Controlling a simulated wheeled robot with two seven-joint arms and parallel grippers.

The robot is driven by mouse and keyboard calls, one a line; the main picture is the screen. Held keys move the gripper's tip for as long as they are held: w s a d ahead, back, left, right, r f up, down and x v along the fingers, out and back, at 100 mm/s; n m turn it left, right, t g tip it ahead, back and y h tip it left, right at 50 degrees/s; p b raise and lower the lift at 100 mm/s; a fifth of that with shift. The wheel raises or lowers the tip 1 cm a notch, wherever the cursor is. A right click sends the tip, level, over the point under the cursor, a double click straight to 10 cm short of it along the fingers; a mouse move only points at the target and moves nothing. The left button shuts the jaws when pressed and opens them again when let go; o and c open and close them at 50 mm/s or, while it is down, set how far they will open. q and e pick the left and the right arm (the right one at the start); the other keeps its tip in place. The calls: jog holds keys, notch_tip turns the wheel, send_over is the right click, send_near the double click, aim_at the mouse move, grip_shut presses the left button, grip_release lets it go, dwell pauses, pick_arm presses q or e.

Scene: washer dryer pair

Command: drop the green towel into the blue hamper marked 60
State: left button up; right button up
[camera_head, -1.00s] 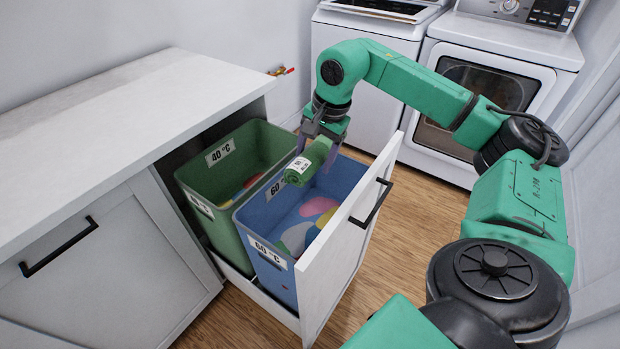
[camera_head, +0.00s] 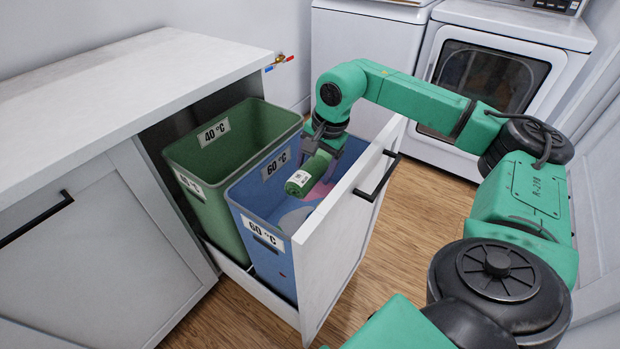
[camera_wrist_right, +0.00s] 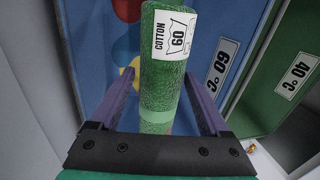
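The green towel (camera_head: 314,169) is a rolled bundle with a white tag. In the right wrist view the towel (camera_wrist_right: 163,80) shows a tag reading "COTTON 60". My right gripper (camera_head: 323,158) is shut on it; the purple fingers (camera_wrist_right: 159,82) lie on either side of the roll. The towel hangs tilted over the opening of the blue hamper (camera_head: 274,274), around rim height. The hamper is marked 60 °C and holds pinkish and pale cloth, partly hidden by towel and gripper. My left gripper is not in view.
A green hamper marked 40 °C (camera_head: 222,226) stands beside the blue one in the pulled-out drawer. The drawer front (camera_head: 335,250) with a black handle is close on the right. A counter (camera_head: 120,85) is at left, white machines (camera_head: 515,45) behind.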

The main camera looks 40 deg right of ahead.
jog(key=shift+o, duration=0.8)
pick_arm(q)
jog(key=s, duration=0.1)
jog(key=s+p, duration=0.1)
jog(key=p, duration=0.1)
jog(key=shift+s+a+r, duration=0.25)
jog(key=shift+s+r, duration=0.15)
pick_arm(e)
jog(key=v, duration=1.4)
jog(key=shift+r, duration=0.25)
jog(key=shift+s, duration=0.1)
